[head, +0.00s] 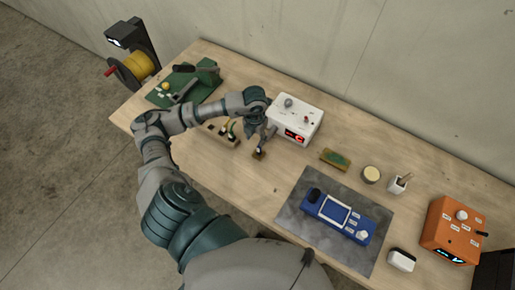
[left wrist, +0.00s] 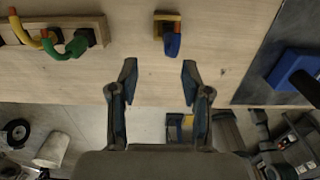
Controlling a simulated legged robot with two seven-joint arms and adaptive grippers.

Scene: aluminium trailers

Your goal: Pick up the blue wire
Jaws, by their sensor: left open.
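The blue wire (left wrist: 172,44) is a short blue piece with an orange end at a small wooden block (left wrist: 158,27) on the table. In the left wrist view it lies just beyond my left gripper (left wrist: 158,76), slightly right of the middle between the fingertips. The fingers are apart with nothing between them, and they do not touch the wire. In the head view my left gripper (head: 267,138) hangs over the table by the small block (head: 258,155); the wire is too small to make out clearly there. My right gripper does not show.
A wooden rack (head: 222,136) with wires stands left of the block; its green wire (left wrist: 72,46) and yellow wire (left wrist: 22,34) show in the wrist view. A white box (head: 296,120) stands close behind the gripper. A grey mat (head: 292,213) with a blue device (head: 338,215) lies to the right.

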